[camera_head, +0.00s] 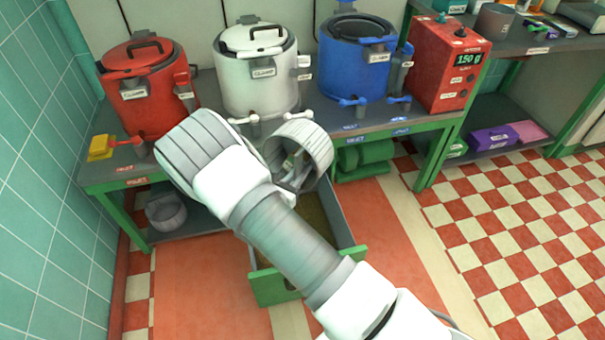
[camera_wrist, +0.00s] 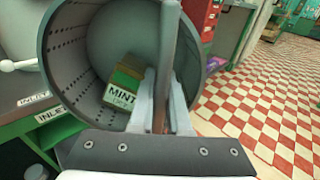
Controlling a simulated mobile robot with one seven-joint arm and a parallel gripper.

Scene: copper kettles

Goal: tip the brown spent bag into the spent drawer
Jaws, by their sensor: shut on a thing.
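My gripper (camera_wrist: 160,105) is shut on the upright bar handle (camera_wrist: 167,45) of a grey perforated basket. The basket (camera_wrist: 70,60) is tilted, its mouth facing the wrist camera. Inside it lies a small brown and green bag (camera_wrist: 124,88) labelled MINT, against the lower wall and partly behind the handle. In the head view the basket (camera_head: 318,140) is held in front of the white kettle, above the open drawer. The drawer (camera_head: 272,287) has a green front and grey sides, with an olive-brown inside. My arm hides part of it and most of my gripper.
Red (camera_head: 150,95), white (camera_head: 262,85) and blue (camera_head: 352,65) kettles stand on the bench, with a red scale box (camera_head: 445,65) reading 150 g at right. Another grey basket (camera_head: 166,213) sits on the lower shelf. The checked floor at right is clear.

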